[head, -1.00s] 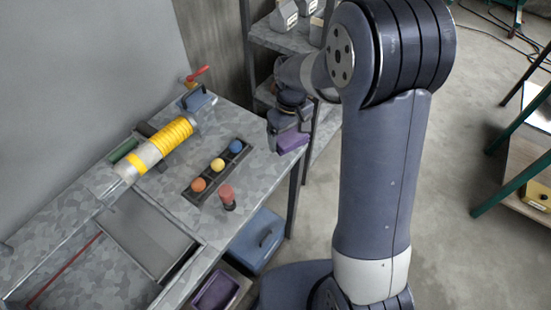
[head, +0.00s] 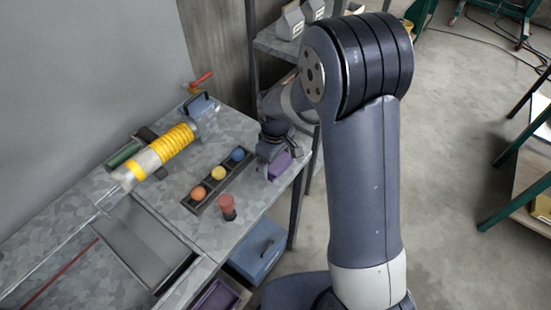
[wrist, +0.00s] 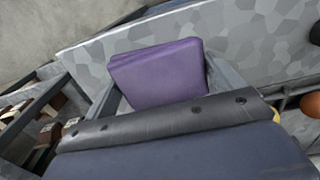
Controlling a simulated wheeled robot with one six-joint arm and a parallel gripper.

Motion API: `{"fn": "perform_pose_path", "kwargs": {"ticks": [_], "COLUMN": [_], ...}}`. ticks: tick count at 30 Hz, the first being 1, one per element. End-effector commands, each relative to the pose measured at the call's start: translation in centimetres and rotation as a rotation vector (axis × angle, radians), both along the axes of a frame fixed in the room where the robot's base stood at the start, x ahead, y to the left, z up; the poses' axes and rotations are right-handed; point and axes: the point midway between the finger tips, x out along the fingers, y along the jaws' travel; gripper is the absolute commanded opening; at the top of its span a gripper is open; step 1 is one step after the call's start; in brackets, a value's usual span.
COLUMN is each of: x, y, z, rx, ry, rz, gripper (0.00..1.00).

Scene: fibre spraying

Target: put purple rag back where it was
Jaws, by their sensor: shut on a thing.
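The purple rag (head: 279,165) is a folded block at the right end of the grey mottled workbench (head: 240,125). My gripper (head: 273,162) is shut on it and points down, with the rag low over the bench top near its right edge. In the wrist view the rag (wrist: 160,72) sits between the two grey fingers, with the bench surface (wrist: 260,40) behind it. Whether the rag touches the bench cannot be told. Part of the rag is hidden behind the gripper in the head view.
Left of my gripper is a dark tray (head: 197,210) with orange, yellow and blue balls. A red-topped piece (head: 227,205) stands beside it. A yellow-ringed spray tool (head: 165,147) lies farther left. Shelves (head: 265,42) stand behind. A blue case (head: 257,250) is below the bench.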

Motion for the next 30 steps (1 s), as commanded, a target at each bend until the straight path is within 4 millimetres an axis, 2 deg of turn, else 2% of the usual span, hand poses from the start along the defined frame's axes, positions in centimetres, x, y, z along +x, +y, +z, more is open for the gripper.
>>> {"fn": "perform_pose_path", "kwargs": {"ticks": [10, 11, 15, 25, 30], "x": [0.0, 0.0, 0.0, 0.1, 0.1], "y": [0.0, 0.0, 0.0, 0.0, 0.0], "z": [-0.5, -0.4, -0.3, 0.4, 3.4], "rx": [0.001, 0.001, 0.000, 0.001, 0.002], "ry": [-0.001, -0.001, 0.000, -0.002, -0.007], "rz": [0.000, 0.000, 0.000, -0.001, -0.001], "gripper": [0.67, 0.90, 1.00, 1.00, 1.00]}}
